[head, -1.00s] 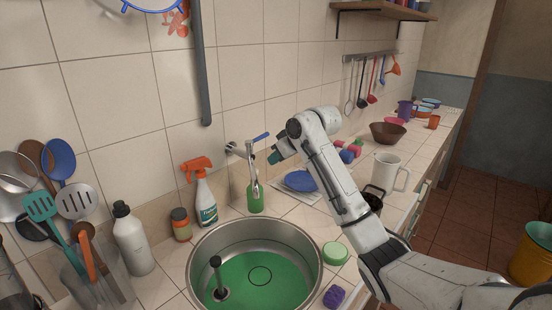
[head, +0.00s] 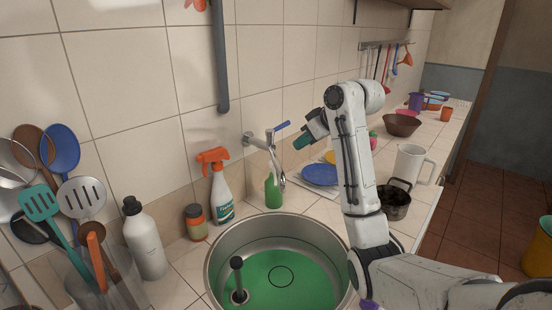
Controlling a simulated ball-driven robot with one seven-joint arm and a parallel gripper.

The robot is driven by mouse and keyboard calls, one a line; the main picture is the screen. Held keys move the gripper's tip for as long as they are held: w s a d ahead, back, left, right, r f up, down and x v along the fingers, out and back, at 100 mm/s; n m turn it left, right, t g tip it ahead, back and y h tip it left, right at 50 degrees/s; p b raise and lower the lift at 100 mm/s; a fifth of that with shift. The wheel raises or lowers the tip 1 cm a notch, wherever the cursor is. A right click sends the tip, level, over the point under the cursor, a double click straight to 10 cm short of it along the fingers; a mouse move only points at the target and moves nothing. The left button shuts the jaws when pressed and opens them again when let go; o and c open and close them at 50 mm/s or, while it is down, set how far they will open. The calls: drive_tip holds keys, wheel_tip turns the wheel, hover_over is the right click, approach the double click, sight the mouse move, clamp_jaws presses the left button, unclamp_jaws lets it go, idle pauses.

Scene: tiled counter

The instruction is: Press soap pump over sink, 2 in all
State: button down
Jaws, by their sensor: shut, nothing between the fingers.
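The round steel sink (head: 222,247) with a green bottom is at the lower middle of the head view. A chrome wall tap (head: 262,141) with a blue lever reaches over its back edge. A green bottle (head: 273,192) stands behind the tap spout at the sink's back rim; its top is partly hidden, and I cannot tell whether it is the soap pump. A white bottle with a black cap (head: 145,240) stands left of the sink. My gripper (head: 303,141), with teal at its end, is shut and empty, raised right of the tap and apart from the bottles.
Utensils (head: 60,190) crowd the far left. A blue plate (head: 320,174), dark pot (head: 396,200) and white mug (head: 410,163) are at right. A black-topped stick (head: 237,270) stands in the sink.

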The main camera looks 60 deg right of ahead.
drive_tip(key=p+x, duration=0.1)
drive_tip(key=x, duration=0.9)
drive_tip(key=shift+f, duration=0.15)
